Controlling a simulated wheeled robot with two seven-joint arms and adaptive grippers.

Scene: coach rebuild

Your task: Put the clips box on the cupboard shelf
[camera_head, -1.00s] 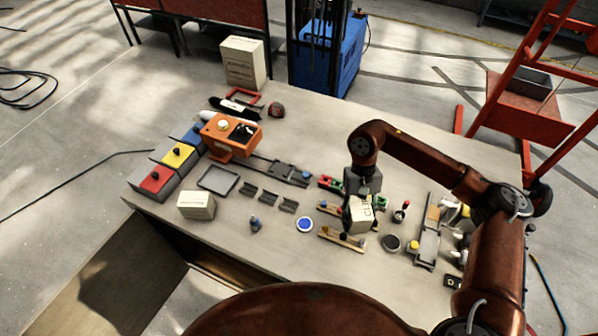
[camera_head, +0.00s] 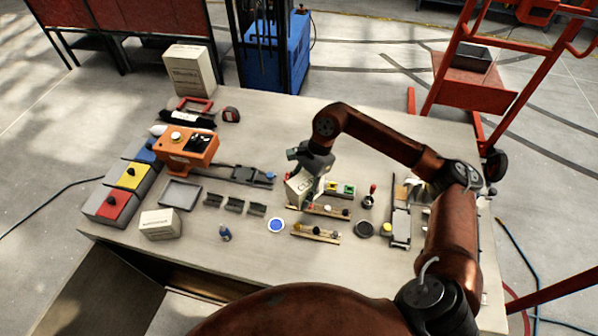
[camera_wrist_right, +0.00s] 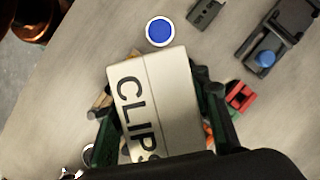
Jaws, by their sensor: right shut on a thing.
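The clips box (camera_wrist_right: 160,105) is a small pale carton with dark letters reading CLIPS in the right wrist view. In the head view the clips box (camera_head: 299,189) is held above the middle of the workbench, tilted. My right gripper (camera_head: 306,180) is shut on it; in the wrist view its dark fingers (camera_wrist_right: 165,120) lie on both sides of the box. The cupboard shelf cannot be made out for certain; an open wooden compartment (camera_head: 150,285) shows below the bench's front left edge. My left gripper is not in view.
The workbench (camera_head: 270,130) carries a blue-centred disc (camera_head: 276,225), wooden strips with knobs (camera_head: 316,233), an orange device (camera_head: 188,147), switch boxes (camera_head: 130,176) and another pale carton (camera_head: 160,223). A larger carton (camera_head: 190,72) stands at the back left. Bare bench top lies behind the gripper.

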